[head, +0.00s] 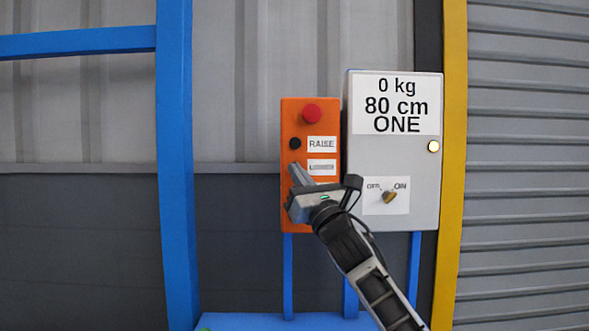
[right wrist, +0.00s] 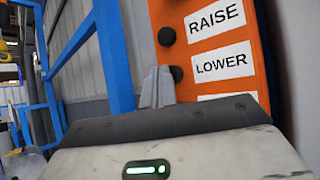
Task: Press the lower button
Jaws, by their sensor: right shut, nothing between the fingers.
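My right gripper (head: 294,168) is shut and empty. Its fingertips (right wrist: 157,74) are close beside the LOWER button; I cannot tell if they touch it. My left gripper is not in view.
A grey box (head: 428,190) right of the panel reads "0 kg 80 cm ONE" and carries a rotary switch (head: 389,197). A blue post (head: 176,150) stands to the left, a yellow post (head: 453,150) to the right. Space left of the panel is free.

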